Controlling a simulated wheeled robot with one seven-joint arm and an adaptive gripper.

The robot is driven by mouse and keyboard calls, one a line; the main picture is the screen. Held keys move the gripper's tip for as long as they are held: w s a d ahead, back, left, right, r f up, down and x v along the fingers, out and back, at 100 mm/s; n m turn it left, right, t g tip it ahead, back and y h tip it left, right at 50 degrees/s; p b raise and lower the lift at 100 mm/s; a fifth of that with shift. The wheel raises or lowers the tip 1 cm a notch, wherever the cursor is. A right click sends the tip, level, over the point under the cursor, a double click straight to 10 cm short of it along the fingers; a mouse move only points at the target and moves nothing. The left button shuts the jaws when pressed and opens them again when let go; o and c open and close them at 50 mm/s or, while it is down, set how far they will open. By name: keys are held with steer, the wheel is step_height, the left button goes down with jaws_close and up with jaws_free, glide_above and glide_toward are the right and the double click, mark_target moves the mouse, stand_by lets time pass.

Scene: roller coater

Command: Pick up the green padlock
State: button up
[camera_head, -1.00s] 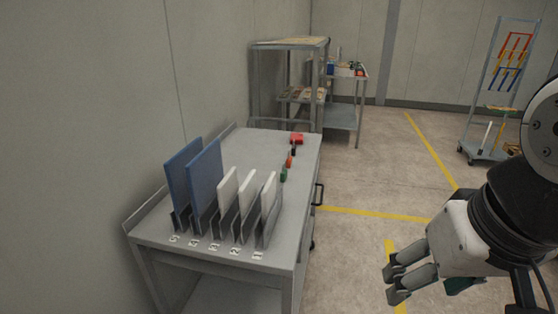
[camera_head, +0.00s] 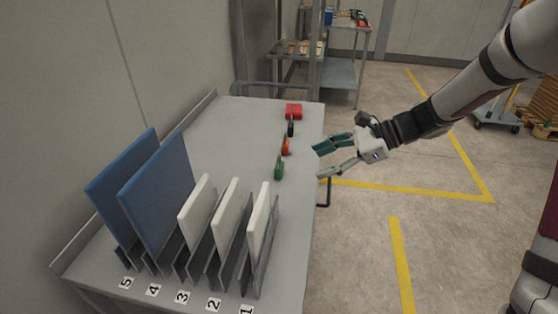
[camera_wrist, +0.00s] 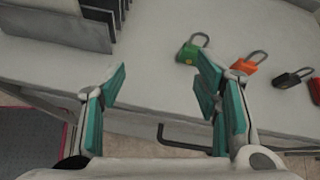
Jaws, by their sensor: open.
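The green padlock (camera_head: 279,170) lies on the grey cart top near its right edge, in front of the orange padlock. It also shows in the wrist view (camera_wrist: 189,52) at the top, just left of the right finger's tip, with its shackle pointing up and right. My gripper (camera_head: 321,163) is open and empty, to the right of the green padlock at the cart's edge. In the wrist view its two green-padded fingers (camera_wrist: 160,72) are spread wide, and the padlock is beyond their tips.
A rack with white panels (camera_head: 226,217) and blue panels (camera_head: 157,194) stands at the front. A cart handle (camera_head: 328,192) is below the gripper. The cart's middle is clear.

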mark_target(283, 165)
steer(key=w+d+f+m+t+y, duration=0.1)
steer(key=w+f+m+t+y, duration=0.1)
steer(key=w+f+m, duration=0.25)
steer(key=shift+n, duration=0.45)
steer(key=x, duration=1.3)
steer(key=shift+a+r, duration=0.15)
steer(key=shift+r, duration=0.15)
steer(key=shift+c, duration=0.3)
steer(key=c, duration=1.3)
